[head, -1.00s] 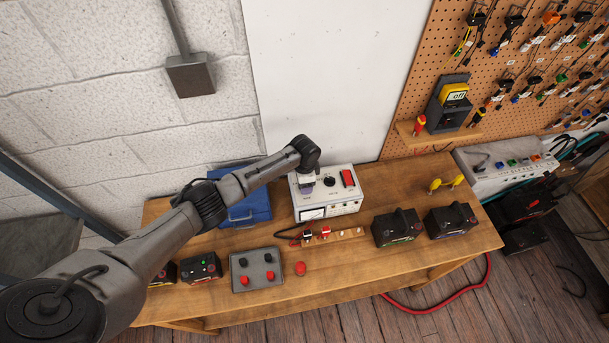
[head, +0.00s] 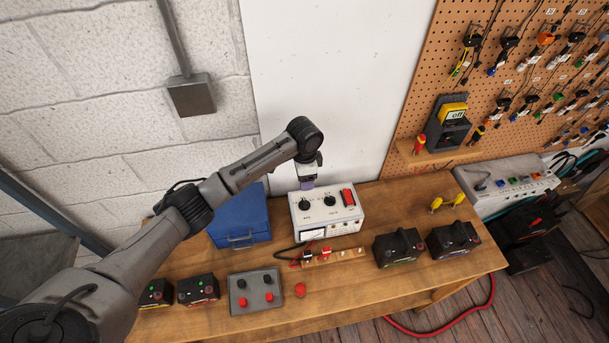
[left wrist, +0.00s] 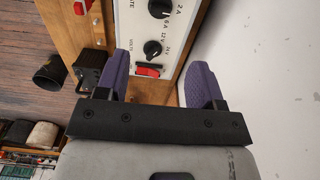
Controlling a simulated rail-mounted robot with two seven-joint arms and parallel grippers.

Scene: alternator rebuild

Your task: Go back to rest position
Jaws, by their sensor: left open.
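My left gripper (head: 307,182) is at the back edge of the white bench power supply (head: 321,224), above its knobs. In the left wrist view its two purple fingers (left wrist: 160,80) are apart with nothing held between them. The power supply's panel (left wrist: 168,22), with black knobs and a red rocker switch (left wrist: 148,70), shows beyond the fingers. My right gripper is in neither view.
A blue case (head: 240,220) stands left of the supply under my left arm. A grey tray (head: 243,303) with red and black knobs, black boxes and a wooden strip (head: 340,256) occupy the wooden bench (head: 435,274). A white wall panel (head: 320,80) stands behind.

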